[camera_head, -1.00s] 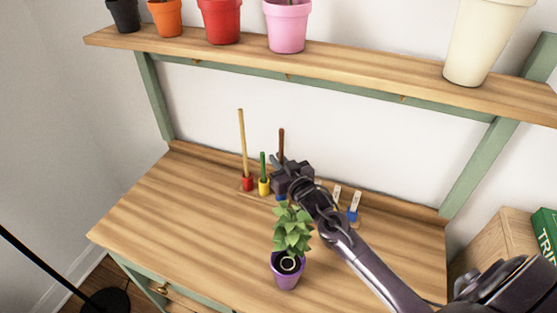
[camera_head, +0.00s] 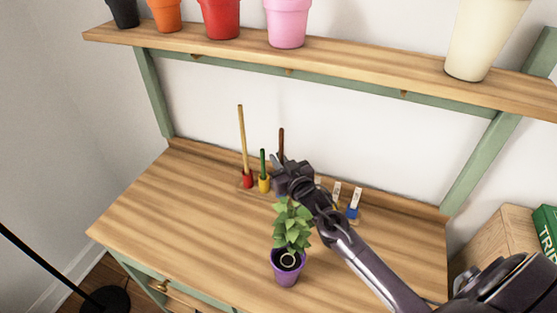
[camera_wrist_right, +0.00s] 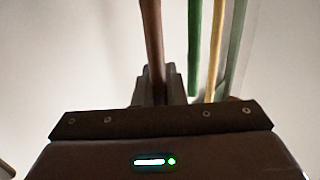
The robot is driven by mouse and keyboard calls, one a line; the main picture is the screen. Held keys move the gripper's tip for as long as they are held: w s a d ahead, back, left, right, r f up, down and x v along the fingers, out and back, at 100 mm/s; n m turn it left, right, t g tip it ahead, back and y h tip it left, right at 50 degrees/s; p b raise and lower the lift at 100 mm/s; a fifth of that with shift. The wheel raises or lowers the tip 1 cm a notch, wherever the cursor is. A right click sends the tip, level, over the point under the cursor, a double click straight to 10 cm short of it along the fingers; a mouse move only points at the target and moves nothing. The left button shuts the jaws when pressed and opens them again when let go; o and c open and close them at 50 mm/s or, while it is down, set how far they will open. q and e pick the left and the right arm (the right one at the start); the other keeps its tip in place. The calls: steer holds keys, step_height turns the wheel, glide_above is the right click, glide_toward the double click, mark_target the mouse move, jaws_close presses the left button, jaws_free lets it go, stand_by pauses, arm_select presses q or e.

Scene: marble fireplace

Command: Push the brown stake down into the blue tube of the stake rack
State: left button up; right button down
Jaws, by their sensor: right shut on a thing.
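The brown stake (camera_head: 281,143) stands about upright at the back of the table. My right gripper (camera_head: 279,164) is shut on it, and the stake sticks up above the fingers. In the right wrist view the brown stake (camera_wrist_right: 153,45) rises from between the fingers (camera_wrist_right: 155,88). The stake rack (camera_head: 243,188) lies along the back, with a tan stake (camera_head: 242,140) in a red tube and a green stake (camera_head: 263,163) in a yellow tube. The blue tube under the brown stake is mostly hidden by my gripper and the plant, so I cannot tell how deep the stake sits. My left gripper is out of view.
A leafy plant in a purple pot (camera_head: 286,270) stands in front of the rack, close to my right forearm. Small labelled items (camera_head: 353,210) stand right of my gripper. A shelf (camera_head: 340,63) with several pots is above. The left tabletop is clear.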

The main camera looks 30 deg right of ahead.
steer(key=shift+f, duration=0.1)
steer(key=shift+f+b, duration=0.3)
steer(key=shift+f, duration=0.45)
stand_by(0.5)
steer(key=c, duration=1.4)
jaws_free()
steer(key=s+b, duration=0.1)
steer(key=s, duration=0.6)
steer(key=shift+s+r, duration=0.15)
steer(key=shift+s, duration=0.25)
